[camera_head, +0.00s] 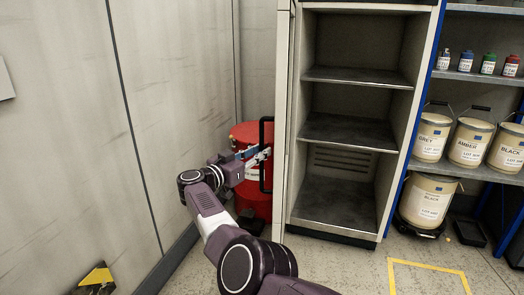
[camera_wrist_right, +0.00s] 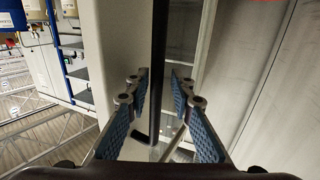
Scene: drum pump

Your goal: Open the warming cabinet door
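The warming cabinet (camera_head: 345,131) stands open, with its bare shelves in plain view. Its pale door (camera_head: 283,120) is swung out to the left and shows nearly edge-on. The black bar handle (camera_head: 265,178) is on the door's left-facing side. My right gripper (camera_head: 262,153) is at the handle's middle. In the right wrist view, the handle (camera_wrist_right: 158,60) runs between the blue-padded fingers of my right gripper (camera_wrist_right: 160,84). The fingers are apart, with gaps visible on both sides of the bar. My left gripper is not in view.
A red drum (camera_head: 250,135) stands behind my right gripper, near the wall (camera_head: 180,100). Blue-framed shelving (camera_head: 490,85) with paint pails stands to the right. A pail (camera_head: 427,203) sits low beside the cabinet. Floor in front of the cabinet is clear, with a yellow marking (camera_head: 430,266).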

